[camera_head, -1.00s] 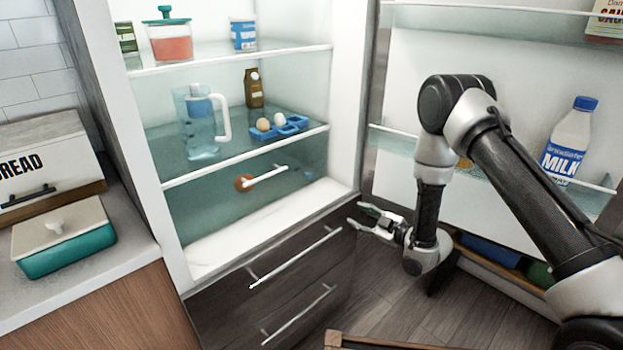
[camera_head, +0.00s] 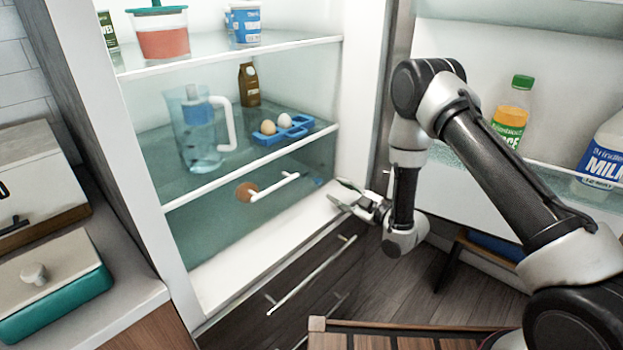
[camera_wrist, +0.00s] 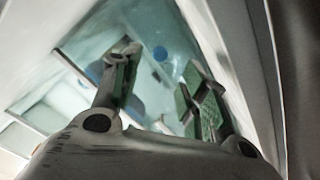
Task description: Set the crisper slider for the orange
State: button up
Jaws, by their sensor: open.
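The orange (camera_head: 243,192) shows low in the fridge, behind the clear teal front of the crisper drawer (camera_head: 220,222), beside its white bar handle (camera_head: 275,187). A small blue spot (camera_head: 318,181) sits right of the handle; I cannot tell for sure that it is the slider. A round blue spot also shows in the wrist view (camera_wrist: 160,53), beyond my fingers. My gripper (camera_head: 341,191) is open and empty at the fridge's right edge, right of the blue spot. In the wrist view my gripper (camera_wrist: 160,82) has its green-padded fingers apart.
A shelf (camera_head: 245,163) above the crisper holds a pitcher (camera_head: 196,135), a brown bottle (camera_head: 249,85) and a blue egg tray (camera_head: 292,131). Lower drawers (camera_head: 320,270) are shut. The open door (camera_head: 480,205) with bottles stands right. A slatted wooden piece (camera_head: 410,340) is in front.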

aim_at(320, 182)
jog(key=x, duration=0.8)
jog(key=shift+c, duration=0.4)
jog(key=shift+a, duration=0.1)
grip_shut()
